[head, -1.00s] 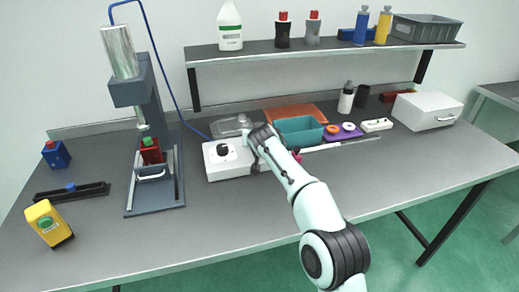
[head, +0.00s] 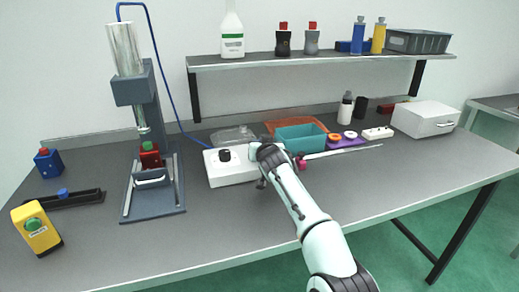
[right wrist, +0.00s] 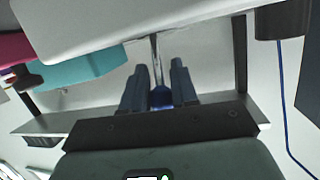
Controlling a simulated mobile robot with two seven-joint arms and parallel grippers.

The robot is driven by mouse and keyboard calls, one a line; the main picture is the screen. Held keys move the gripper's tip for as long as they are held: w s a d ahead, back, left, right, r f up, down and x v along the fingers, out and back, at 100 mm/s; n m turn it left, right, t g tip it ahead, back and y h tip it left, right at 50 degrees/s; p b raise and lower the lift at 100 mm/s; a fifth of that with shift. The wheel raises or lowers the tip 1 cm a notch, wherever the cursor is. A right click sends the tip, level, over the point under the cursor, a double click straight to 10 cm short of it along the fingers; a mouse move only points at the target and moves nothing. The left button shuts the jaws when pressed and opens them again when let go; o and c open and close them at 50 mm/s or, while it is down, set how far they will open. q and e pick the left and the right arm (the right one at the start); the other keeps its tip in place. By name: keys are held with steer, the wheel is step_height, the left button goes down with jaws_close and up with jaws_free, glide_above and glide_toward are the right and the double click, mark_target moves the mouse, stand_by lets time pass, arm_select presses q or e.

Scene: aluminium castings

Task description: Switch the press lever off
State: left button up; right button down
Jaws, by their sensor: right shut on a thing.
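The white control box (head: 232,172) with a black knob (head: 225,155) on top sits on the bench right of the press (head: 152,182). In the right wrist view, the box (right wrist: 90,22) fills the top edge and its black knob (right wrist: 282,20) is at the right. A thin metal lever (right wrist: 155,50) comes from the box's edge and ends in a blue ball (right wrist: 160,97). My right gripper (right wrist: 158,88) is shut on this ball, a finger on each side. In the head view my right gripper (head: 262,183) is small and partly hidden by its wrist. My left gripper is out of view.
A teal bin (head: 300,141), an orange tray (head: 285,125) and a purple holder (head: 345,140) stand right of the box. A yellow box with a green button (head: 36,228) is at the far left. The bench front is clear. A shelf (head: 320,58) runs above.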

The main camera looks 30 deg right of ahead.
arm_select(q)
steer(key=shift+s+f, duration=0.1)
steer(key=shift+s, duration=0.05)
arm_select(e)
steer(key=c, duration=1)
jaws_free()
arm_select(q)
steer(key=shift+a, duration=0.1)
arm_select(e)
steer(key=shift+s, duration=0.15)
